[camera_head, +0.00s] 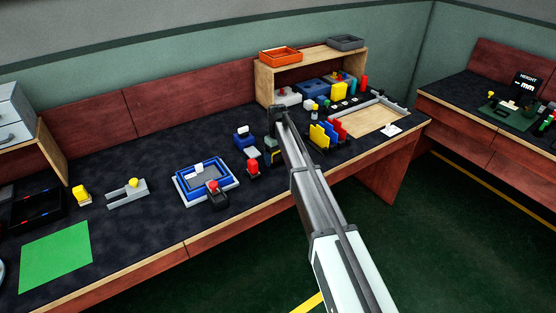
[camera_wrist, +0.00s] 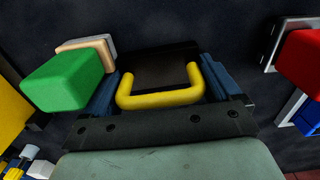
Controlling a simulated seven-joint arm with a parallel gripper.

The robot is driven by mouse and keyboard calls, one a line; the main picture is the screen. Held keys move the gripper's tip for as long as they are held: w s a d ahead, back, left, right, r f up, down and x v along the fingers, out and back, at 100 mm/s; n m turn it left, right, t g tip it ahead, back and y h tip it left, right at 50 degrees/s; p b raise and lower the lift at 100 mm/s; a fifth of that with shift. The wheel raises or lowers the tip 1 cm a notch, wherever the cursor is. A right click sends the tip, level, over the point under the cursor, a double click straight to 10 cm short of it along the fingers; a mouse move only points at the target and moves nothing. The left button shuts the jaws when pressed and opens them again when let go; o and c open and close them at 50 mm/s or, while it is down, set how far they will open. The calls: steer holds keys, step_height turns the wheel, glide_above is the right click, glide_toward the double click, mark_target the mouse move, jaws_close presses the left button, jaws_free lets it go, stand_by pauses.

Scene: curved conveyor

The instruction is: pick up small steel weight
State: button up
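My gripper (camera_wrist: 160,85) points down at the table, with its two blue fingers wide apart. In the wrist view a yellow U-shaped handle (camera_wrist: 160,98) spans the gap between the fingers, in front of a dark flat-topped block (camera_wrist: 158,66). I cannot tell whether either finger touches them. In the head view my gripper is over the middle of the dark table, mostly hidden by my own arm. I cannot clearly pick out the small steel weight in either view.
A green block (camera_wrist: 68,80) lies close to the left finger. A red and blue object (camera_wrist: 302,70) stands to the right. In the head view a red-topped item (camera_head: 253,167) and a blue-rimmed tray (camera_head: 178,183) are left of my arm. Coloured upright plates (camera_head: 325,134) stand on its right.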

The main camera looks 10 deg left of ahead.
steer(key=c, duration=0.8)
steer(key=shift+o, duration=0.2)
steer(key=shift+r, duration=0.1)
